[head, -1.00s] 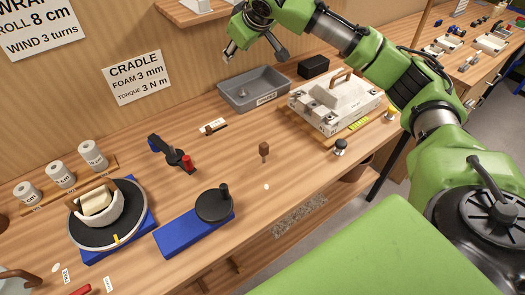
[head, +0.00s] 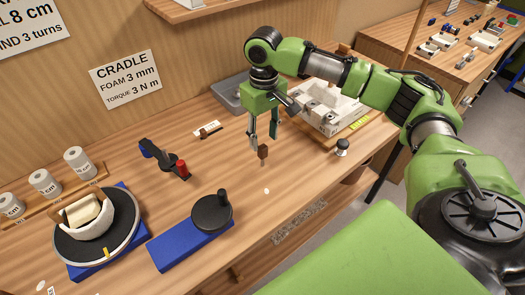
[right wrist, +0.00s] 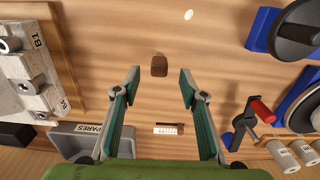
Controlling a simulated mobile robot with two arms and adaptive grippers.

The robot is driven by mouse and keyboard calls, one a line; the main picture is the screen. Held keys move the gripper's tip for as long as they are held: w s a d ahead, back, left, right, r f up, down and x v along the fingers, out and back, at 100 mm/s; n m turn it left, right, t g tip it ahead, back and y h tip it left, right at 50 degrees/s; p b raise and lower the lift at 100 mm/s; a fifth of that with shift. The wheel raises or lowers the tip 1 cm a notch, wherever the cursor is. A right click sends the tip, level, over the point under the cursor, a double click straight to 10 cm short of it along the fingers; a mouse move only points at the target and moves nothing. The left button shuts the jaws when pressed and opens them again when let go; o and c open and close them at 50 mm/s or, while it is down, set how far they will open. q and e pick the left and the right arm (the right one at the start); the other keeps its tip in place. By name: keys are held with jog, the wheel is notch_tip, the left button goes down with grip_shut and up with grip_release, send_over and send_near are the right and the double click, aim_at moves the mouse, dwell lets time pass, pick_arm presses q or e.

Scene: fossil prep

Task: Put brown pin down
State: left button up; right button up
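The brown pin (head: 263,152) stands upright on the bare wood of the table, its brown head on a thinner stem. In the right wrist view the pin's brown head (right wrist: 159,65) shows between the two fingertips, with a gap on each side. My right gripper (head: 263,141) points down over the pin, open and empty, its fingers not touching it. Its green-padded fingers also show in the right wrist view (right wrist: 160,72). How far the tips are above the pin is hard to tell. My left gripper is not in view.
A white block assembly (head: 318,115) and a grey bin (head: 229,97) stand close behind the gripper. A black-knobbed post (head: 342,147) is to the right. A blue-based crank (head: 190,241), a black-and-red clamp (head: 167,161) and a turntable (head: 64,243) stand left. Wood around the pin is clear.

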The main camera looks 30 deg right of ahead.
aim_at(263, 146)
jog(key=shift+f+p, duration=0.35)
jog(key=shift+f, duration=0.25)
jog(key=f, duration=0.2)
jog(key=f+p, duration=0.1)
jog(key=shift+w+f, duration=0.3)
jog(key=shift+f, duration=0.4)
grip_shut()
